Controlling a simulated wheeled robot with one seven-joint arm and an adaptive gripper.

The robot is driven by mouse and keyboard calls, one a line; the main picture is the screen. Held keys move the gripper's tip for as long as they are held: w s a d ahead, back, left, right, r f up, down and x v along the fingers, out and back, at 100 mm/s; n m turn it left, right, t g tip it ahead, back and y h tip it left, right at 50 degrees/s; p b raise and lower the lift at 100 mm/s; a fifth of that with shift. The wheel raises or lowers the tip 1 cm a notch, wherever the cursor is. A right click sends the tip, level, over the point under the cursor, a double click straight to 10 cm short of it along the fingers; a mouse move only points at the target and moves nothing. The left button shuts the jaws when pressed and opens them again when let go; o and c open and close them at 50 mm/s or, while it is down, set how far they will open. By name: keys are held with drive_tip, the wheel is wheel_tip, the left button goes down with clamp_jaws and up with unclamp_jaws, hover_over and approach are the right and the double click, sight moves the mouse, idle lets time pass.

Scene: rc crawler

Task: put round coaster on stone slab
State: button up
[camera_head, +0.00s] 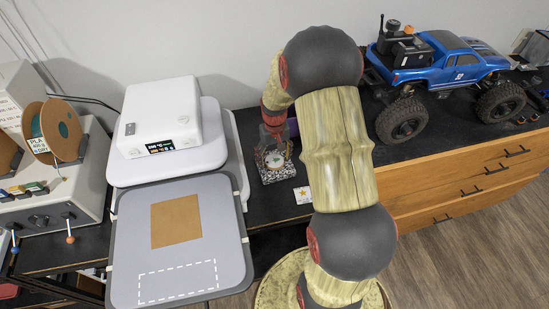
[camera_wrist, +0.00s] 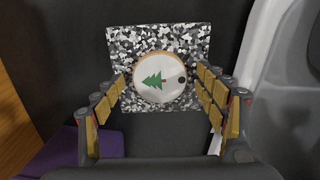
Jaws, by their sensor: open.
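The round coaster (camera_wrist: 164,76) is a white disc with a wooden rim, a green tree print and a dark spot near its right edge. It appears to lie flat on the stone slab (camera_wrist: 195,45), a square black, white and grey speckled plate. My gripper (camera_wrist: 163,84) is open, with one finger on each side of the coaster; I cannot tell whether they touch it. In the head view, the coaster (camera_head: 274,159) and slab (camera_head: 279,177) show below my gripper (camera_head: 272,147), which partly hides them.
A purple item (camera_wrist: 75,150) lies at the lower left of the wrist view. In the head view, a white printer (camera_head: 160,117) stands left and a blue RC truck (camera_head: 435,70) right. A small star card (camera_head: 303,195) lies near the slab.

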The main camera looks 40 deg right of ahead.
sight(274, 160)
drive_tip(key=shift+r, duration=0.1)
wheel_tip(274, 160, up, 12)
drive_tip(key=p, duration=0.1)
drive_tip(key=s+a+r+n+t, duration=0.1)
drive_tip(key=s+a+r, duration=0.1)
drive_tip(key=a+r, duration=0.45)
drive_tip(key=s+a+r+n+t, duration=0.1)
drive_tip(key=s+a+r, duration=0.2)
drive_tip(key=a+r, duration=0.35)
drive_tip(key=s+a+r+n+t, duration=0.2)
drive_tip(key=s+a+r, duration=0.4)
drive_tip(key=s+a, duration=0.4)
drive_tip(key=s+t, duration=0.1)
drive_tip(key=s, duration=0.2)
drive_tip(key=shift+s+r+t, duration=0.15)
drive_tip(key=shift+t, duration=0.15)
wheel_tip(274, 160, down, 9)
drive_tip(key=b, duration=0.9)
drive_tip(key=shift+f, duration=0.2)
